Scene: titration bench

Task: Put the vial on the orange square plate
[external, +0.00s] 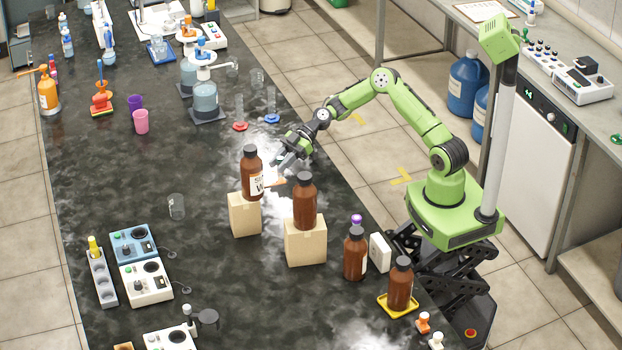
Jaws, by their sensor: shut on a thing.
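My gripper (284,162) is over the middle of the dark bench, just behind the brown bottles. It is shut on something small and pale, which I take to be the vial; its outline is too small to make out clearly. A flat orange piece (277,182), seemingly the orange square plate, lies on the bench just below my gripper in the picture. The labelled brown bottle in front hides part of it. I cannot tell the height of the gripper above the plate.
Brown bottles stand on two cardboard boxes (305,243) close in front of my gripper. More brown bottles stand at the right edge, one on a yellow tray (383,306). Cylinders with red (240,126) and blue (272,118) bases stand behind.

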